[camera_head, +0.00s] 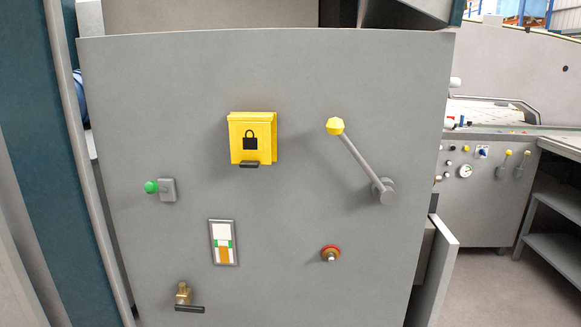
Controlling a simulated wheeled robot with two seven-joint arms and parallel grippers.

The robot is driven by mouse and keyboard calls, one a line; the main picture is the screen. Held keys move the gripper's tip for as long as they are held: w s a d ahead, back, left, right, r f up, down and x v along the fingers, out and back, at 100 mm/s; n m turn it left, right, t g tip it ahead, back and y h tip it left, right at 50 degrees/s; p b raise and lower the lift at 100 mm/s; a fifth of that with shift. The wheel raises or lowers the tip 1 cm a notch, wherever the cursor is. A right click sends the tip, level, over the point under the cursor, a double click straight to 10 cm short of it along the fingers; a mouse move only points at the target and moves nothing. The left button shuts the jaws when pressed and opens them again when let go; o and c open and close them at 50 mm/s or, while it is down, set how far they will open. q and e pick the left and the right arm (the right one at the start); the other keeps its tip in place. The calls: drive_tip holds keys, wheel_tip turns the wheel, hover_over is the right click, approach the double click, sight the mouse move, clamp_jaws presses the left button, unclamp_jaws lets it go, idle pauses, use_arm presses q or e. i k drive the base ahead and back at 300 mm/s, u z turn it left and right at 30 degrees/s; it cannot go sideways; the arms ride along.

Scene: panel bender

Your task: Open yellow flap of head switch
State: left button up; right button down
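The yellow flap (250,137) with a black padlock symbol is on the upper middle of a grey machine panel (290,80). It looks closed, lying over the front of its yellow housing. A small dark tab (249,164) sticks out at its lower edge. What is behind the flap is hidden. Neither of my grippers shows in the head view.
A lever (358,158) with a yellow knob juts out right of the flap. A green button (152,187), a gauge (223,242), a red-ringed knob (330,254) and a brass valve (184,295) sit around and below. Another machine panel (480,205) stands at the right.

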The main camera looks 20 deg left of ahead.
sight(249, 140)
drive_tip(key=i, duration=0.6)
drive_tip(key=u, duration=0.9)
